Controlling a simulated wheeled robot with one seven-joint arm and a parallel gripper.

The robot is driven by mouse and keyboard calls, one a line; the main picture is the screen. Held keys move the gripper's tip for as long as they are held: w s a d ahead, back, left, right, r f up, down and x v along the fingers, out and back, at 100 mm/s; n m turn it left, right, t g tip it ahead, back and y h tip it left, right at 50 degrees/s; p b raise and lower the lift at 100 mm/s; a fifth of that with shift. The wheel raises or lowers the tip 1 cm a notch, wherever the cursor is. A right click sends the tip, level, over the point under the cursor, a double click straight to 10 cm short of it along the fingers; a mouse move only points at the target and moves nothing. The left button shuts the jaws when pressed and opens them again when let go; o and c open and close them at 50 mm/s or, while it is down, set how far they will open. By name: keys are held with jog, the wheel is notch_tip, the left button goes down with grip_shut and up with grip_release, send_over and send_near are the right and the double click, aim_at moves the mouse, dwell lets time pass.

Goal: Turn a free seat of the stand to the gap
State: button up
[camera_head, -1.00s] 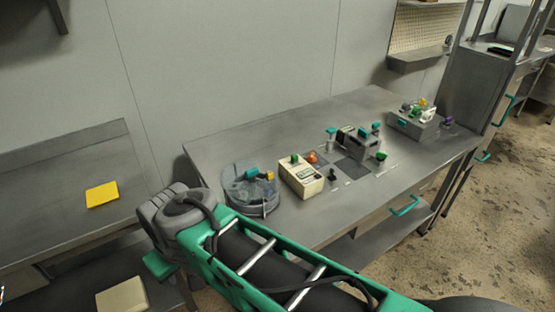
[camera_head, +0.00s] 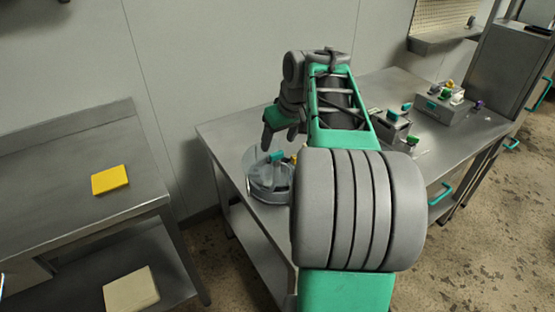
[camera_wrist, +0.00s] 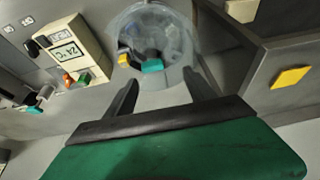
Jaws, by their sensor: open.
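The stand (camera_head: 268,190) is a round, grey drum with a clear cover, on the near left corner of the steel table. A teal piece (camera_head: 276,157) and a yellow piece show in it. In the wrist view the stand (camera_wrist: 178,22) lies ahead of the fingers, with the teal piece (camera_wrist: 152,66) and the yellow piece (camera_wrist: 124,59) near its edge. My gripper (camera_head: 278,143) is above the stand, fingers pointing down. In the wrist view my gripper (camera_wrist: 160,82) has its fingers apart with nothing between them. The gap and free seats cannot be made out.
A cream box with displays (camera_wrist: 72,50) stands beside the stand. A grey block (camera_head: 392,127) and a grey box with several coloured knobs (camera_head: 446,108) stand farther right. A yellow pad (camera_head: 110,179) lies on the left bench. My arm hides part of the table.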

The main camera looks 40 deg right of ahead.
aim_at(277, 153)
jog(key=x, duration=0.2)
jog(key=d+x, duration=0.1)
jog(key=x, duration=0.4)
jog(key=shift+w+d+f, duration=0.2)
jog(key=shift+d+f, duration=0.1)
grip_shut()
dwell(0.4)
